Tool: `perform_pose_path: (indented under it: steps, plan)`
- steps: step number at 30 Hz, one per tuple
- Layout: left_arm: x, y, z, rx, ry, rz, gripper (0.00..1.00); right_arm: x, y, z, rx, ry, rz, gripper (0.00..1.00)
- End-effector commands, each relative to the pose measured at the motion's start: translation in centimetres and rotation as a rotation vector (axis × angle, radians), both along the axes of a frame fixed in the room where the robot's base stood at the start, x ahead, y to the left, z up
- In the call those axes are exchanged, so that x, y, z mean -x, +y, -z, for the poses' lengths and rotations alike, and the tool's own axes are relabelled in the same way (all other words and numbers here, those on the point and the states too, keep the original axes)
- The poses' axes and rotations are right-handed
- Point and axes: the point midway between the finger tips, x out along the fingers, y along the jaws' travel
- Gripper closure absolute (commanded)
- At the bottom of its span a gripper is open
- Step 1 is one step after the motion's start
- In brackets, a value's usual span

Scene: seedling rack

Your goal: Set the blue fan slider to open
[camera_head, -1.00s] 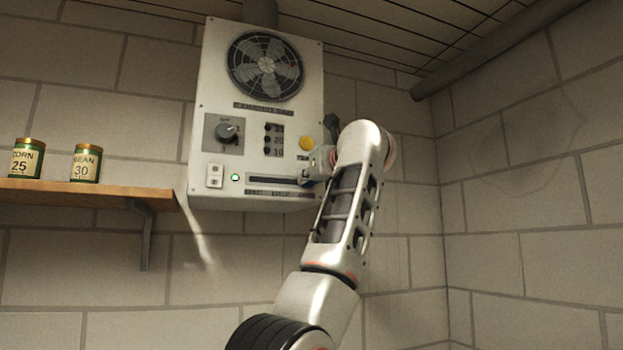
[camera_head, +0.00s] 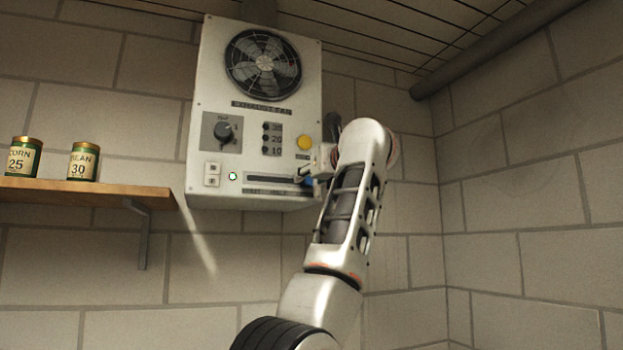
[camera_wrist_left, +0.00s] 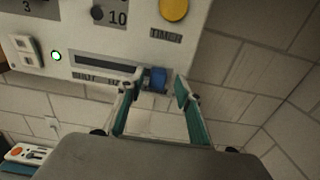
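The blue fan slider (camera_head: 309,181) sits at the right end of its dark horizontal slot (camera_head: 262,181) on the white wall panel (camera_head: 207,110). In the left wrist view the blue knob (camera_wrist_left: 158,78) stands between my left gripper's fingertips (camera_wrist_left: 160,82), nearer the left finger. The fingers look open, with a gap to the right finger; whether the left one touches the knob I cannot tell. In the head view my left gripper (camera_head: 306,171) is at the panel's lower right edge, partly hidden by my arm. The lettering under the slot is too blurred to read. My right gripper does not show.
The panel also carries a fan (camera_head: 263,64), a black dial (camera_head: 223,132), a yellow button (camera_head: 304,143), white switches (camera_head: 212,174) and a lit green lamp (camera_head: 233,176). A wooden shelf (camera_head: 90,192) with two cans is at the left. The slot left of the knob is clear.

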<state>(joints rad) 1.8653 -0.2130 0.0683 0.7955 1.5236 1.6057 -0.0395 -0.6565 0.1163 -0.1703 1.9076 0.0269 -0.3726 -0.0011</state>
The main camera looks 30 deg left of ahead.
Motion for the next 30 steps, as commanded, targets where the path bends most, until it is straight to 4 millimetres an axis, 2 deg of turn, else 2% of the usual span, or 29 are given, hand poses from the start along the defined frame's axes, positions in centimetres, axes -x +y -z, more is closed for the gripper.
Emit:
perform_pose_path:
  steps: [6,12,30]
  plan:
    - [2.1,-2.8,0.0,0.001,-0.002,0.005,0.65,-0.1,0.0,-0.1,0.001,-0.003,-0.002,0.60]
    - [3.8,-4.7,0.1,0.001,0.000,0.003,0.65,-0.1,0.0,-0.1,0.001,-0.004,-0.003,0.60]
    - [4.4,-5.2,0.0,0.001,-0.001,0.001,0.65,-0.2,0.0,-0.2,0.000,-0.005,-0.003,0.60]
